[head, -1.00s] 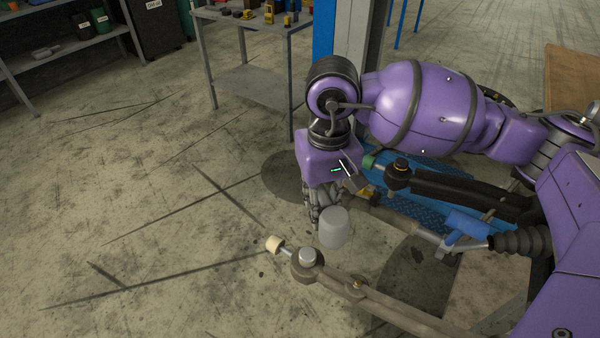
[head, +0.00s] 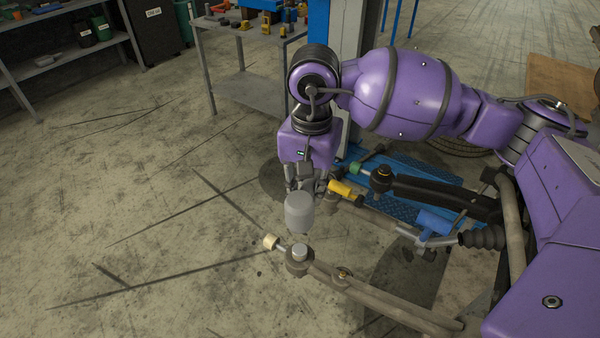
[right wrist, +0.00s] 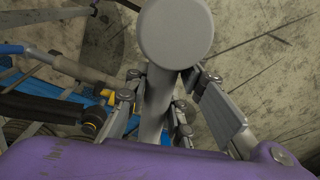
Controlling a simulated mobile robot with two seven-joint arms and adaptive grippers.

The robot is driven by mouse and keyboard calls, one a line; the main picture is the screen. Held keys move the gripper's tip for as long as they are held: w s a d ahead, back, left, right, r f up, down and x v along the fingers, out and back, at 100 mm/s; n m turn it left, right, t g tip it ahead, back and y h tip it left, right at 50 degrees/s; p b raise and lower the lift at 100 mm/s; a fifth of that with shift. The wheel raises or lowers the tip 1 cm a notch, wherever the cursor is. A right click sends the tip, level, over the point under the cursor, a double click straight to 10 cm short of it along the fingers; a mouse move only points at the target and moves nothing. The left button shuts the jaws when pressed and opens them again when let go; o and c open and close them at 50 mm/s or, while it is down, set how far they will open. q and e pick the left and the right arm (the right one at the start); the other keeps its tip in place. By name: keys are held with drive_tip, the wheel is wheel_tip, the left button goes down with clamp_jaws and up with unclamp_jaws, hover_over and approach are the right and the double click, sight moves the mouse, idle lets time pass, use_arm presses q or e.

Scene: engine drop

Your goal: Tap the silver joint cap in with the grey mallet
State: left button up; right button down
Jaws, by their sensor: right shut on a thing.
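The grey mallet's head (head: 300,212) hangs below my right gripper (head: 304,182), which is shut on its handle. In the right wrist view, the mallet's round face (right wrist: 176,30) fills the top middle, and its handle (right wrist: 155,108) runs down between the fingers. The silver joint cap (head: 299,253) sits upright on the joint at the end of the lower grey-brown arm. In the head view it is just below the mallet head, with a small gap in the picture; the true height between them is unclear. The cap cannot be made out in the wrist view. My left gripper is out of view.
A tan-tipped stud (head: 270,242) sticks out left of the cap. A black arm (head: 440,195), a yellow piece (head: 346,190) and a blue cylinder (head: 435,221) lie right of the mallet. A workbench (head: 250,90) stands behind. The floor at left is clear.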

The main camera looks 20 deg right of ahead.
use_arm(q)
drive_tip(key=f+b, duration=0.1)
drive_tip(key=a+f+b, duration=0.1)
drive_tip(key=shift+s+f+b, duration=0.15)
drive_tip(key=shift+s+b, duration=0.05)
drive_tip(key=shift+b, duration=0.2)
use_arm(e)
wheel_tip(320, 180, down, 5)
drive_tip(key=shift+f, duration=0.15)
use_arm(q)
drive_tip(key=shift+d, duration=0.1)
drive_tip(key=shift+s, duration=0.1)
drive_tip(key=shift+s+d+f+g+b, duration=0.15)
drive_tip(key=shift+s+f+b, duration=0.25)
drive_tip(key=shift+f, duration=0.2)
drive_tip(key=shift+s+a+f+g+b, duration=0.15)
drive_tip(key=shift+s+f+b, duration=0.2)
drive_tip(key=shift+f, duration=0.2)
use_arm(e)
drive_tip(key=shift+f, duration=0.95)
